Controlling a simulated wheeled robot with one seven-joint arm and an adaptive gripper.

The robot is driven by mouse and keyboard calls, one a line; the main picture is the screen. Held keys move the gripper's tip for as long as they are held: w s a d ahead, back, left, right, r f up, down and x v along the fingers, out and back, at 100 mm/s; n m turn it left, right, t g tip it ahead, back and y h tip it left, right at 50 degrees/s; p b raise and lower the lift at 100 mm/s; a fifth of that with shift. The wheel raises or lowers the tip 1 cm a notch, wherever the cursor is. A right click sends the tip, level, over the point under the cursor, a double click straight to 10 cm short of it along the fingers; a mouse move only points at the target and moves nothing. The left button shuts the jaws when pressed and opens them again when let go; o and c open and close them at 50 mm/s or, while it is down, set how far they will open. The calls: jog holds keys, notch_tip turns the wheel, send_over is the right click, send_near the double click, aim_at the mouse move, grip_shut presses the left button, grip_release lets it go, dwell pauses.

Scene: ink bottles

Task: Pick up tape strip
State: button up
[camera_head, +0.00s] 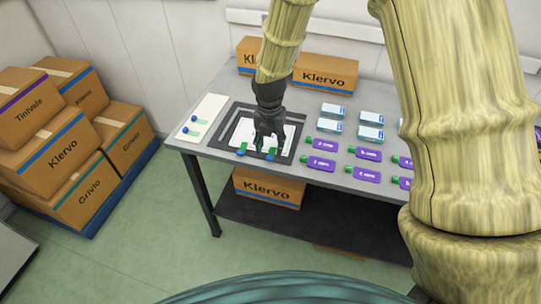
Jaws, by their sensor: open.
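My gripper (267,137), dark grey, points down over the white sheet (244,130) in the dark square frame (226,126) on the table. It is open. Greenish pieces show by its fingertips, partly hidden; I cannot tell whether the fingers touch them. Small blue pieces (241,152) lie at the frame's front edge. No tape strip can be made out for certain. A white board (211,108) left of the frame carries small blue and pale green pieces (194,119), which may be tape; they are too small to tell.
Purple bottles (318,163) with green caps lie in rows right of the frame. White-and-blue boxes (370,134) stand behind them. Cardboard boxes (325,70) stand along the table's back edge. More cartons (60,148) are stacked at left. My arm hides the table's right part.

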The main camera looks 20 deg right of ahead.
aim_at(269, 158)
jog(key=shift+w+f+p, duration=0.2)
jog(key=shift+f+p, duration=0.9)
jog(key=shift+f, duration=1.55)
jog(key=shift+c, duration=0.2)
jog(key=c, duration=0.7)
